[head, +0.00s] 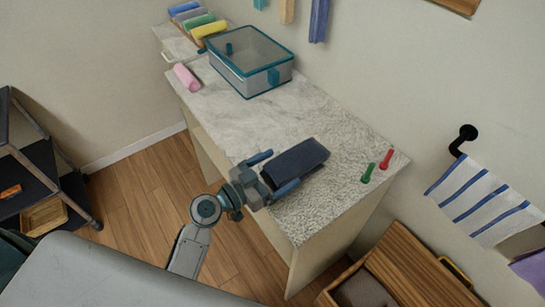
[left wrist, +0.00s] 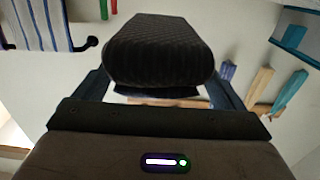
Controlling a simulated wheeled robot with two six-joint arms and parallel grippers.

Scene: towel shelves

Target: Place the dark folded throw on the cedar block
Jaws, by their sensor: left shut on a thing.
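The dark folded throw (head: 299,158) is a navy-black padded bundle over the front right part of the speckled counter (head: 240,120). My left gripper (head: 285,169) is shut on it, one finger along each side. In the left wrist view the throw (left wrist: 160,50) shows dark ribbed cloth between the fingers. I cannot tell whether it touches the counter. I cannot make out a cedar block on the counter; it may be hidden beneath or behind the throw. My right gripper is not in view.
A teal-edged clear box (head: 250,62), a pink roll (head: 187,76) and rolled towels (head: 200,22) are at the counter's far end. Green (head: 368,172) and red (head: 386,159) pegs stand near its right corner. A wooden crate (head: 415,262) and striped towel (head: 485,202) are at right.

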